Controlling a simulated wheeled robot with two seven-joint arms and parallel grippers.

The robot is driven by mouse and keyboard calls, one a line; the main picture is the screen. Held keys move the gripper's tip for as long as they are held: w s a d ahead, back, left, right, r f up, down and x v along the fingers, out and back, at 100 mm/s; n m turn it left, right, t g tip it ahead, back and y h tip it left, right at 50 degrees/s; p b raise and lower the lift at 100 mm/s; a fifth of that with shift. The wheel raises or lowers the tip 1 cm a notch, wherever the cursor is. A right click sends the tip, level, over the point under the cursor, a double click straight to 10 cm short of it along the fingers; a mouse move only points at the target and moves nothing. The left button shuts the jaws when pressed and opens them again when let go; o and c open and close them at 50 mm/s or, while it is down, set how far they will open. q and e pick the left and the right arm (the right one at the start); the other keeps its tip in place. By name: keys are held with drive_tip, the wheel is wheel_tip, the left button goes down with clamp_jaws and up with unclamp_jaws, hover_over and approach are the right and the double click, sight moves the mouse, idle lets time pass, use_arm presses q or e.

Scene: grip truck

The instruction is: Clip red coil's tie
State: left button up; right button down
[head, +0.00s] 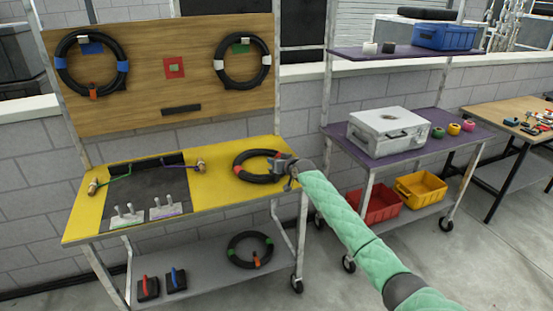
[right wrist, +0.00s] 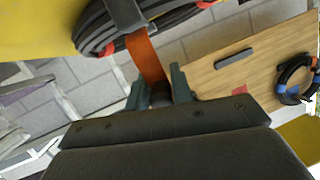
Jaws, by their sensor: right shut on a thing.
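The red-banded black coil (head: 245,172) lies on the yellow top of the cart, at its right end. In the right wrist view the coil (right wrist: 92,32) fills the top, with red bands on it. An orange tie (right wrist: 147,58) runs from a dark grey piece at the coil down between my fingers. My right gripper (head: 284,165) is at the coil's right side in the head view. In the right wrist view my right gripper (right wrist: 157,88) is shut on the tie's dark end. Whether the tie is fastened is hidden. My left gripper is not in view.
A wooden board (head: 130,65) with two hung coils stands behind the yellow top (head: 222,193). A green-banded coil (head: 232,257) is on the lower shelf. A purple shelf cart (head: 371,152) with a grey case stands right.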

drive_tip(key=shift+w+a+g+h+p, duration=0.3)
drive_tip(key=shift+w+g+h+p, duration=0.1)
drive_tip(key=shift+g+p, duration=0.35)
drive_tip(key=shift+w+a+f+g+h+p, duration=0.1)
drive_tip(key=shift+w+g+h+p, duration=0.1)
drive_tip(key=shift+g, duration=0.2)
drive_tip(key=shift+w+a+f+g+h+p, duration=0.1)
drive_tip(key=shift+g+h+p, duration=0.1)
drive_tip(key=shift+g, duration=0.15)
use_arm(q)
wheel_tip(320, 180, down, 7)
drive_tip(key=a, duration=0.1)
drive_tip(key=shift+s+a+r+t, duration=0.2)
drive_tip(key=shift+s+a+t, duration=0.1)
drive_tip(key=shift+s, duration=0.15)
use_arm(e)
drive_tip(key=shift+f, duration=0.15)
drive_tip(key=shift+g, duration=0.3)
